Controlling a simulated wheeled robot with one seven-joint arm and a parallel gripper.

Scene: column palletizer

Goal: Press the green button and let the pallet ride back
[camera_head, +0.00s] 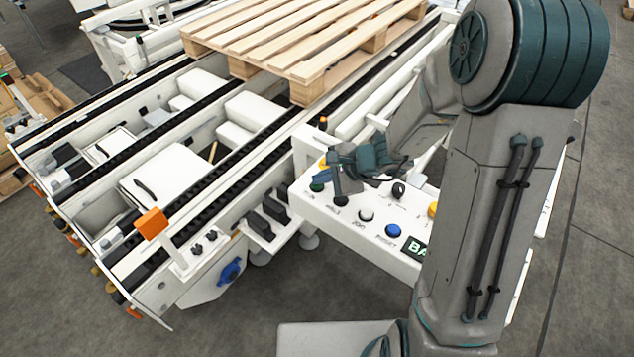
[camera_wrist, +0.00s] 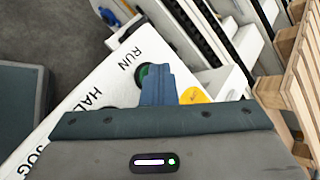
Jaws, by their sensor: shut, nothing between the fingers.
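The green button (camera_wrist: 143,72) is on the white control panel beside the word RUN in the wrist view, partly covered by my fingers. My gripper (camera_wrist: 156,70) is shut with nothing in it, and its blue fingertips overlap the button's edge. I cannot tell whether they touch it. In the head view the green button (camera_head: 317,187) shows at the panel's left end, with my gripper (camera_head: 322,178) right over it. The wooden pallet (camera_head: 300,45) lies on the chain conveyor (camera_head: 190,150), toward its far end.
The control panel (camera_head: 350,222) also carries a black, a white, a blue and a yellow button (camera_head: 433,209), and a dark selector knob (camera_head: 399,190). An orange block (camera_head: 151,223) sits on the conveyor's near end. Cardboard boxes (camera_head: 38,98) stand at far left.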

